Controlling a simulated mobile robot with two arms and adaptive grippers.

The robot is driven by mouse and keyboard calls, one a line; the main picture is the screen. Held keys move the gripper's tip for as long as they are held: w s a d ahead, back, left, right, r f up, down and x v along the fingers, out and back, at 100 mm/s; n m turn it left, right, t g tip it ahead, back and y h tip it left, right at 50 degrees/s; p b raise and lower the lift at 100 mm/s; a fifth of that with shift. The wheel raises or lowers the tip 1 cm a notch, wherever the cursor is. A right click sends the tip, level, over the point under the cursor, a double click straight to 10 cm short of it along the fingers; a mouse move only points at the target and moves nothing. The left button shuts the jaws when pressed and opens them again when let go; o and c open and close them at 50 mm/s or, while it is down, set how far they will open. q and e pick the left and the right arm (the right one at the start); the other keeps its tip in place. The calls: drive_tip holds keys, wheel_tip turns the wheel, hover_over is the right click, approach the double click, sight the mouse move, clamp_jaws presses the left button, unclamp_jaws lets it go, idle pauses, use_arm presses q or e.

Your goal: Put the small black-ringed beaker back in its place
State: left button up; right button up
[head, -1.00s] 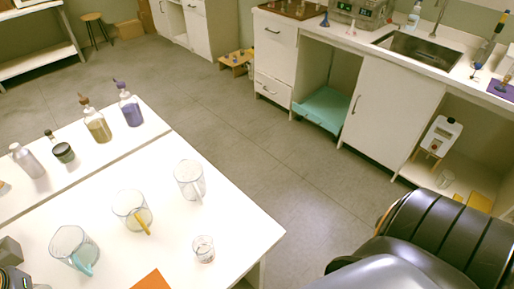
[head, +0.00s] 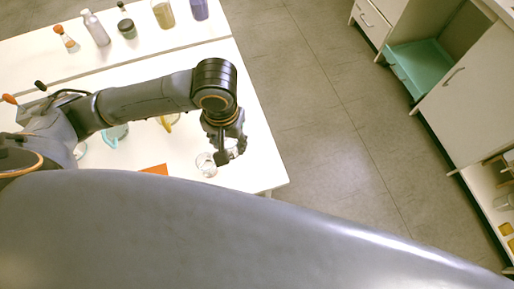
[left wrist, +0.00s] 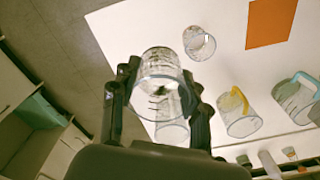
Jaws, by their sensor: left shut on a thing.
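My left gripper (head: 229,150) is over the near right part of the white table in the head view. In the left wrist view it (left wrist: 158,100) is shut on a small clear beaker (left wrist: 158,68) with dark markings, the black-ringed one as far as I can tell. In the head view the fingers mostly hide it. Another small clear beaker (head: 206,164) stands on the table just left of the gripper; it also shows in the left wrist view (left wrist: 198,43). My right gripper is not in view.
The white table (head: 262,172) also holds a clear jug (left wrist: 174,132), a yellow-handled jug (left wrist: 240,118), a cyan-handled jug (left wrist: 297,98) and an orange sheet (left wrist: 270,22). Bottles, including a purple one (head: 199,9), line the far strip. Open floor lies right of the table.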

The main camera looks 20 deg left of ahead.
use_arm(q)
drive_tip(key=s+d+f+n+p, duration=0.2)
drive_tip(key=s+d+p, duration=0.1)
drive_tip(key=s, duration=0.4)
drive_tip(key=w+f, duration=0.3)
drive_tip(key=w, duration=0.1)
drive_tip(key=w+f, duration=0.3)
drive_tip(key=w, duration=0.1)
drive_tip(key=w+f+p, duration=0.1)
drive_tip(key=w+f, duration=0.2)
drive_tip(key=w, duration=0.2)
drive_tip(key=shift+w+d+f, duration=0.1)
drive_tip(key=shift+d, duration=0.1)
drive_tip(key=shift+w+f, duration=0.3)
drive_tip(key=shift+f, duration=1.6)
drive_tip(key=shift+f, duration=0.1)
drive_tip(key=o, duration=1.2)
